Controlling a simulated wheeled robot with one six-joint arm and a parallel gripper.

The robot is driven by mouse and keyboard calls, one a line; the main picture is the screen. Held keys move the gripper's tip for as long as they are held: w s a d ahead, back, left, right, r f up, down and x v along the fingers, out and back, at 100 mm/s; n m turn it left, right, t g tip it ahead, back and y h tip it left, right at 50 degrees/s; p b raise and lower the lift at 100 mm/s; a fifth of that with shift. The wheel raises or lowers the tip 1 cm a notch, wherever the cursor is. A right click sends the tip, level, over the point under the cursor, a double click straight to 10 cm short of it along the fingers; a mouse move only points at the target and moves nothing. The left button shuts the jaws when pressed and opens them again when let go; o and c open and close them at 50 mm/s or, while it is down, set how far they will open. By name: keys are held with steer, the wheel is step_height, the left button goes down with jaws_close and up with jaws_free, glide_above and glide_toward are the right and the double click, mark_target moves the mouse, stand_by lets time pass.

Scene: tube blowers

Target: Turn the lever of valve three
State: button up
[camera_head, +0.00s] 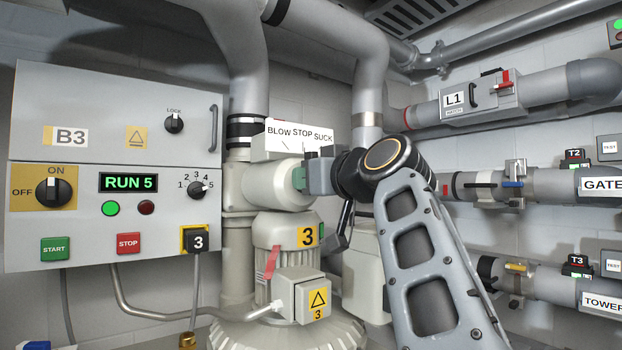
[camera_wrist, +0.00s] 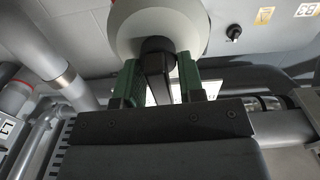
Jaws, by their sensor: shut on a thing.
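The valve (camera_head: 270,185) is a pale cream cylinder on the pipe in the middle of the head view. A white plate (camera_head: 300,134) above it reads BLOW STOP SUCK. A yellow 3 (camera_head: 308,236) marks the motor just below. My gripper (camera_head: 300,178) is at the valve's right end, with green finger pads. In the wrist view, the black lever (camera_wrist: 157,70) stands between the two green pads, in front of the round valve end (camera_wrist: 155,22). My gripper is shut on this lever. In the head view the gripper and arm hide the lever, so its exact setting cannot be told.
A grey B3 control box (camera_head: 115,165) with RUN 5 lit stands at left. A junction box (camera_head: 303,295) and red tag (camera_head: 271,262) are below the valve. Pipes marked L1 (camera_head: 455,100), GATE (camera_head: 600,185) and TOWER (camera_head: 603,301) fill the right wall.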

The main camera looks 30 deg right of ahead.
steer(key=shift+f, duration=0.1)
stand_by(0.3)
steer(key=o, duration=0.6)
steer(key=shift+s, duration=0.15)
steer(key=shift+s+d+b, duration=0.25)
steer(key=shift+s+b, duration=0.35)
steer(key=shift+s, duration=1.65)
steer(key=shift+s+d+b, duration=0.3)
steer(key=shift+s+b, duration=0.35)
steer(key=shift+s, duration=1.55)
steer(key=shift+s+d+b, duration=0.25)
steer(key=shift+s+b, duration=0.35)
steer(key=shift+s, duration=1.65)
